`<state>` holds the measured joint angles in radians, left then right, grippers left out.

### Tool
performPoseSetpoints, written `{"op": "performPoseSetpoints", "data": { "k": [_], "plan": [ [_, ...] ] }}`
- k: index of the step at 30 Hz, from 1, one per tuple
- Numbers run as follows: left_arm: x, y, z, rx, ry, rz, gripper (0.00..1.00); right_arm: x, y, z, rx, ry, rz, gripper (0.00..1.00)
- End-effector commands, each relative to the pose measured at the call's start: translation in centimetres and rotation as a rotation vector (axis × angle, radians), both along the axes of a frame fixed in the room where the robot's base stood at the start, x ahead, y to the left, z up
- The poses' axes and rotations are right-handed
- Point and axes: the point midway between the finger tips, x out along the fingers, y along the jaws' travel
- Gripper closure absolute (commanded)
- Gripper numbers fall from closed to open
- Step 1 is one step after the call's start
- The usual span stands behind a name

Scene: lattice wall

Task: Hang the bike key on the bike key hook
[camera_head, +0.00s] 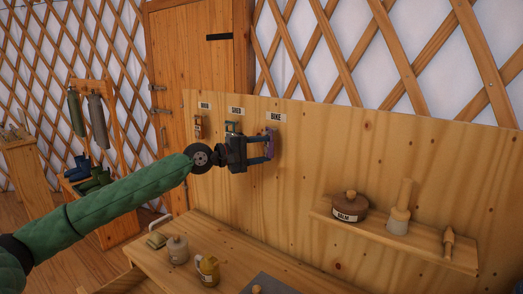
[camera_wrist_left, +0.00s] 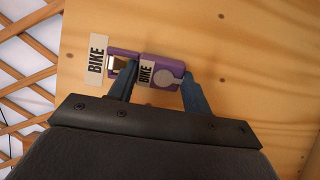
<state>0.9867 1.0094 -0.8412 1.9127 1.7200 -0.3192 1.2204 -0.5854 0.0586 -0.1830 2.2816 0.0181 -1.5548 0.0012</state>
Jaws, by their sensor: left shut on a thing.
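The bike key is a purple tag (camera_wrist_left: 165,73) marked BIKE, held between the fingers of my left gripper (camera_wrist_left: 160,85) in the left wrist view. In the head view the purple key (camera_head: 270,144) shows at the tips of my left gripper (camera_head: 262,148), just under the BIKE label (camera_head: 276,118) on the board. A purple hook plate with a metal part (camera_wrist_left: 118,67) lies next to the BIKE label (camera_wrist_left: 96,60) in the left wrist view, right beside the key. I cannot tell whether the key touches the hook. My right gripper is not in view.
The wooden board (camera_head: 330,150) carries two more labelled hooks to the left, one with a tag (camera_head: 198,127). A shelf (camera_head: 400,240) with a pot and other wooden items is at right. A bench (camera_head: 210,255) with small items stands below.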

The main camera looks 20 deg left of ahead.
Motion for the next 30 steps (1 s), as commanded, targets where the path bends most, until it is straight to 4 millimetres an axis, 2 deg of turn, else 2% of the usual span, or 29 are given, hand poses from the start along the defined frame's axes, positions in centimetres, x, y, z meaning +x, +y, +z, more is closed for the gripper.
{"op": "performPoseSetpoints", "data": {
  "k": [10, 11, 14, 15, 30],
  "plan": [
    [0.00, 0.00, 0.00, 0.000, 0.000, 0.000, 0.73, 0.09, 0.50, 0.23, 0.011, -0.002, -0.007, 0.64],
    [0.00, 0.00, 0.01, 0.000, 0.000, 0.000, 0.47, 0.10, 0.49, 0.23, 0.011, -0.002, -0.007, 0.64],
    [0.00, 0.00, 0.01, 0.000, 0.000, 0.000, 0.27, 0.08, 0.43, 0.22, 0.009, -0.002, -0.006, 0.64],
    [0.00, 0.00, 0.04, -0.001, -0.001, 0.000, 0.26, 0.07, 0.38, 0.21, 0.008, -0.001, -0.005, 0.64],
    [-0.09, 0.24, 0.27, -0.003, -0.004, 0.002, 0.26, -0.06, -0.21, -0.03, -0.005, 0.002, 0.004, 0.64]
  ]
}}
